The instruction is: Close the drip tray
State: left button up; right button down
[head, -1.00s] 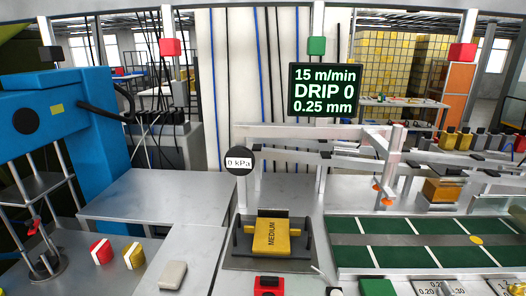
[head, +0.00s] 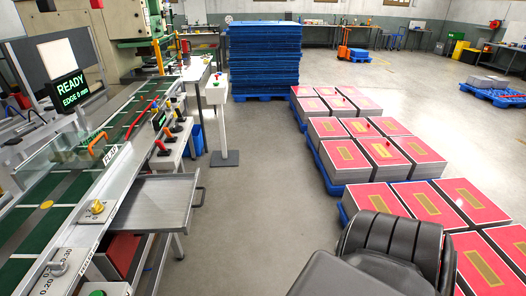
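A flat grey metal tray (head: 152,203) sticks out from the right side of the conveyor bench, below the belt level. It stands well out over the floor side of the bench. A dark handle (head: 198,196) is at its outer end. No label on it is readable, but it looks like the drip tray, standing open. Neither of my grippers shows in the head view, and nothing is seen touching the tray.
The conveyor with its green belt (head: 75,187) runs along the left. A red box (head: 122,252) sits under the tray. A grey pedestal (head: 219,115) stands beyond it. Red-topped stacks on blue pallets (head: 343,183) stand at right. Clear floor (head: 262,170) lies between.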

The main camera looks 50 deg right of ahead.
aim_at(163, 203)
jog(key=z, duration=1)
jog(key=k, duration=0.55)
jog(key=z, duration=0.35)
jog(key=i, duration=1.4)
jog(key=u, duration=0.8)
